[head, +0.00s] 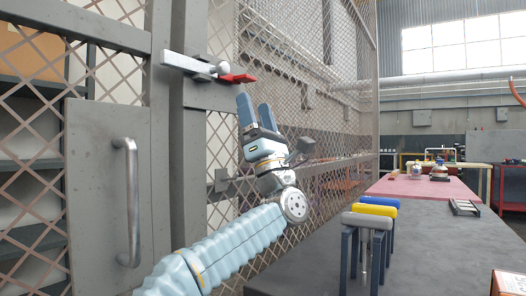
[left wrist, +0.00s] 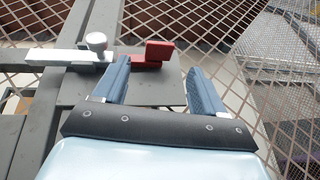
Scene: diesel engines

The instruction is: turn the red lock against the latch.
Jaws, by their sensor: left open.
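The red lock (head: 237,78) is a small red piece at the right end of the pale latch bar (head: 188,64) on the cage door frame. A round light knob (head: 222,67) sits on the bar beside it. In the left wrist view the red lock (left wrist: 154,54) has a raised block and lies beyond the fingertips, between their lines; the latch bar (left wrist: 56,56) and knob (left wrist: 96,42) are to its left. My left gripper (head: 254,101) is open and empty, just below and right of the lock, fingers pointing up. Contact with the lock cannot be told. My right gripper is out of view.
A mesh cage door with a vertical handle (head: 130,200) stands at left. A dark table (head: 440,245) at right holds a rack with blue, yellow and grey handles (head: 372,210). A red-topped table (head: 425,188) stands behind. Mesh panels lie behind my left gripper.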

